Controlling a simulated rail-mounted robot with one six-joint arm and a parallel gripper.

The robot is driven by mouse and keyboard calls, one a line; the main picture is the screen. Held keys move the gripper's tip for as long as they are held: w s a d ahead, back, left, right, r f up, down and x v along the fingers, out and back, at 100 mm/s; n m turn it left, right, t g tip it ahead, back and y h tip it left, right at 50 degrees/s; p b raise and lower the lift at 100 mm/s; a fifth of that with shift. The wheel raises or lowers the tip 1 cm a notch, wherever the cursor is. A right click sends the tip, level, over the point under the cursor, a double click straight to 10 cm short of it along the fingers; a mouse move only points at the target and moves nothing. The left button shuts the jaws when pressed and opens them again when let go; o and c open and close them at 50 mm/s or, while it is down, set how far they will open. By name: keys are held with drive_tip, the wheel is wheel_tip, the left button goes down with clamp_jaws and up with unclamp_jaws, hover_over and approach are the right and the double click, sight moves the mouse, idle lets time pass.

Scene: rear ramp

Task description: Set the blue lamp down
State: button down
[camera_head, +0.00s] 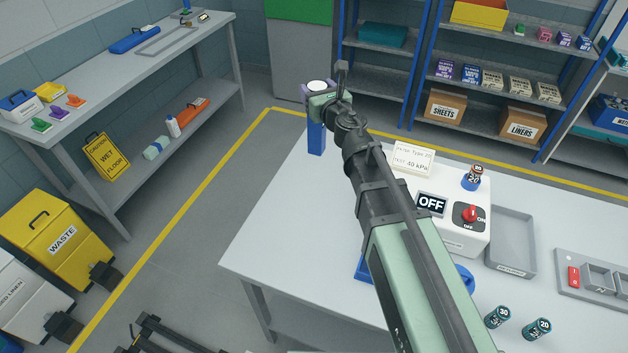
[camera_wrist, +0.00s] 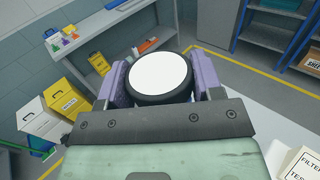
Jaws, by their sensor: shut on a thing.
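The blue lamp has a blue body (camera_head: 316,138) that hangs below my gripper (camera_head: 318,93) at the far left corner of the white table (camera_head: 285,225). Its white round top shows between the jaws. In the wrist view, the lamp's white disc with a dark rim (camera_wrist: 158,75) sits between the purple fingers of my gripper (camera_wrist: 160,88), which are shut on it. The lamp looks roughly upright. I cannot tell whether its lower end touches the table or hangs above or beyond its edge.
A white box with an OFF display (camera_head: 431,205) and red knob stands mid-table, with a card (camera_head: 413,160) behind it. A grey tray (camera_head: 512,245) and small canisters (camera_head: 497,317) lie to the right. Blue parts are partly hidden by my arm. The table's left side is clear.

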sight(317, 149)
wheel_tip(317, 149, down, 20)
drive_tip(key=b, duration=1.8)
drive_tip(key=shift+r, duration=0.35)
drive_tip(key=shift+f, duration=0.15)
drive_tip(key=shift+c, duration=1.3)
unclamp_jaws()
